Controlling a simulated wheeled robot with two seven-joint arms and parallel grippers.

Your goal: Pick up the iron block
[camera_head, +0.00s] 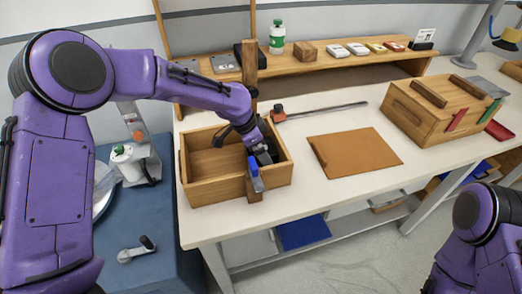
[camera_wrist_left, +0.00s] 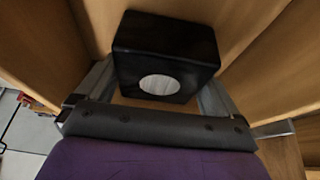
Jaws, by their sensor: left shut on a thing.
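The iron block (camera_wrist_left: 190,42) shows in the left wrist view as a dark, near-black block with a round pale spot on the side facing the camera. My left gripper (camera_head: 264,156) reaches down into the right part of an open wooden box (camera_head: 212,188) on the bench. In the left wrist view its two grey fingers lie on either side of the block, shut on it, with wooden walls around. In the head view the block cannot be told apart from the dark gripper. My right gripper is out of view; only part of that arm shows at lower right.
A brown board (camera_head: 355,155) lies right of the box, with a long rod (camera_head: 330,110) behind it. A wooden crate (camera_head: 435,112) stands further right. A shelf (camera_head: 340,62) at the back holds a green-capped bottle (camera_head: 277,38) and small items. The bench front is clear.

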